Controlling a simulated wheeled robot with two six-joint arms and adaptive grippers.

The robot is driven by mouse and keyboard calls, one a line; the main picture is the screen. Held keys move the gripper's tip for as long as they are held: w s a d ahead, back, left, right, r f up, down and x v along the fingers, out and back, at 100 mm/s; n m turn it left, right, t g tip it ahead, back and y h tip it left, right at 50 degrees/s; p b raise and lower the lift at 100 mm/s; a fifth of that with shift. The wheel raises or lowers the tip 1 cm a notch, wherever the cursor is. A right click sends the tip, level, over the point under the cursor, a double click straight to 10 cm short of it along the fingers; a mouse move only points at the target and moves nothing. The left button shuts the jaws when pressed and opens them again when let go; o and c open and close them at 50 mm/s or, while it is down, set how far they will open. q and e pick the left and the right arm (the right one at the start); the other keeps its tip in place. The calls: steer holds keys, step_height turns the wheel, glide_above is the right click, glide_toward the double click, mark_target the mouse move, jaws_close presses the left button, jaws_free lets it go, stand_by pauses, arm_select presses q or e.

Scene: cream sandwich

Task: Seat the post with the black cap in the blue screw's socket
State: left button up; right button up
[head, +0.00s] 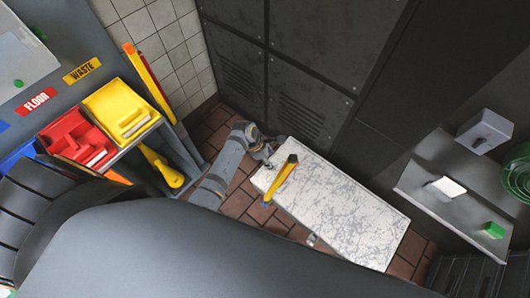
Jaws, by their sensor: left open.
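A slim yellow-orange post (280,183) with a black cap (292,158) shows over the left part of the white marbled table (345,215). It is tilted in the picture, with the cap toward the back; I cannot tell whether it stands or lies. My left gripper (268,158) is open at the table's back left corner, to the left of the cap and apart from the post.
Dark cabinets (310,75) stand behind the table. At left a rack holds a red bin (75,138), a yellow bin (120,108) and a blue one (17,155). A grey shelf (450,205) with a green block (493,230) is at right. The table's right part is clear.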

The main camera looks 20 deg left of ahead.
arm_select(q)
steer(key=v, duration=1.1)
steer(key=shift+s+a+r+b, duration=0.15)
steer(key=shift+a+r+b, duration=0.05)
steer(key=shift+r+b, duration=0.2)
